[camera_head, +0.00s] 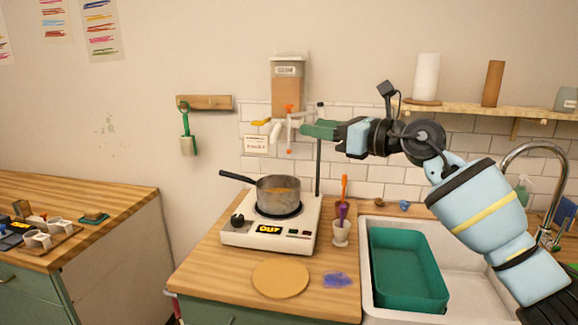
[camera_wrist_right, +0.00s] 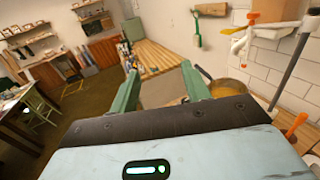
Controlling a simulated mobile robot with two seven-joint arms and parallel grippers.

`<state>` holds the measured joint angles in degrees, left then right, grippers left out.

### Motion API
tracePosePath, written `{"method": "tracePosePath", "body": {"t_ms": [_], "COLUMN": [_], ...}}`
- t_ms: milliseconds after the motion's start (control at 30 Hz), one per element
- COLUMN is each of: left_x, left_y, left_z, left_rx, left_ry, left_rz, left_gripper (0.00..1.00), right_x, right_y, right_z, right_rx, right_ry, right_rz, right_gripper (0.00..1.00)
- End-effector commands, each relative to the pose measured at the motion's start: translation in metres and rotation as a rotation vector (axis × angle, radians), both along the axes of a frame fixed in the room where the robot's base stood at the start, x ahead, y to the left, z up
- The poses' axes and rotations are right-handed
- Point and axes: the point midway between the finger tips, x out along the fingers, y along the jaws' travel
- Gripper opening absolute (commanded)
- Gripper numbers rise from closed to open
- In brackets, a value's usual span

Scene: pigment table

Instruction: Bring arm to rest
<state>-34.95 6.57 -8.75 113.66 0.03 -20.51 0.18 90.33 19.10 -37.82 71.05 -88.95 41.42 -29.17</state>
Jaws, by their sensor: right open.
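My right arm (camera_head: 480,210) comes in from the right in the head view, and its green-fingered right gripper (camera_head: 308,129) is raised in front of the tiled wall, above and to the right of the pot (camera_head: 279,195). In the right wrist view the two green fingers (camera_wrist_right: 160,92) stand apart with nothing between them. The pot sits on the white hot plate (camera_head: 270,235) and holds something yellowish. Part of the pot shows behind the right-hand finger in the wrist view (camera_wrist_right: 228,88). My left gripper is in neither view.
A dispenser (camera_head: 288,88) with a white spout hangs on the wall close to the gripper. A thin dark pole (camera_head: 318,165) rises behind the hot plate. A green basin (camera_head: 405,270) lies in the sink. A shelf (camera_head: 460,107) is behind my arm.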

Motion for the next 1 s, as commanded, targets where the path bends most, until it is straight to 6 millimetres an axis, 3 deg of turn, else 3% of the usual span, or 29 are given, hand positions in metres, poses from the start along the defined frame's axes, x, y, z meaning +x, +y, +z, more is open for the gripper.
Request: {"method": "tracePosePath", "body": {"t_ms": [33, 367, 533, 767, 1000], "left_x": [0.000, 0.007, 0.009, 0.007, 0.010], "left_y": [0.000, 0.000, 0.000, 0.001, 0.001], "left_z": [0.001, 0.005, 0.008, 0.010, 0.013], "left_rx": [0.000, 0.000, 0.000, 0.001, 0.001], "left_ry": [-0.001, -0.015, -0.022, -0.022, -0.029], "left_rz": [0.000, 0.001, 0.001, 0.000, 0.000], "left_gripper": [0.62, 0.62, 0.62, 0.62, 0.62], "right_x": [-0.002, -0.020, -0.037, -0.067, -0.110], "right_y": [0.004, 0.016, 0.015, -0.001, -0.031], "right_z": [-0.016, -0.091, -0.148, -0.231, -0.324], "right_rx": [0.037, 0.339, 0.578, 0.942, 1.322], "right_ry": [0.038, 0.277, 0.475, 0.775, 1.079], "right_rz": [0.014, 0.084, 0.100, 0.062, -0.053], "right_gripper": [0.47, 0.47, 0.47, 0.47, 0.47]}}
